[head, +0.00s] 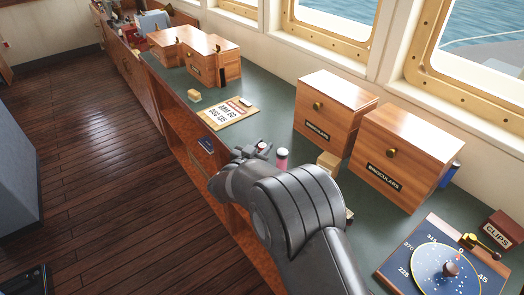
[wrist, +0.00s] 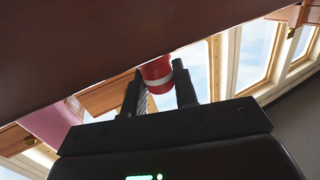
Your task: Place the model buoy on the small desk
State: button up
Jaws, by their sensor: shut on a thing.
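My gripper (wrist: 160,88) is shut on a small red thing with a white band, which looks like the model buoy (wrist: 157,72). In the wrist view it sits between the two black fingertips. In the head view my gripper (head: 255,153) is at the front edge of the long green-topped counter (head: 272,108), largely hidden behind my wrist. A bit of red and white, apparently the buoy (head: 262,147), shows just past it. I cannot tell which surface is the small desk.
A pink cylinder (head: 281,160) and a small wooden block (head: 328,163) stand close right of my gripper. Two binoculars boxes (head: 335,108) (head: 400,155) stand along the windows. A clipboard (head: 228,113) lies farther back. The plank floor (head: 110,150) at left is open.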

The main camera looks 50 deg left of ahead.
jog(key=shift+f, duration=0.75)
jog(key=shift+f, duration=0.2)
jog(key=o, duration=1)
jog(key=shift+o, duration=0.4)
jog(key=v, duration=1)
jog(key=shift+s+f, duration=0.3)
jog(key=shift+s, duration=0.1)
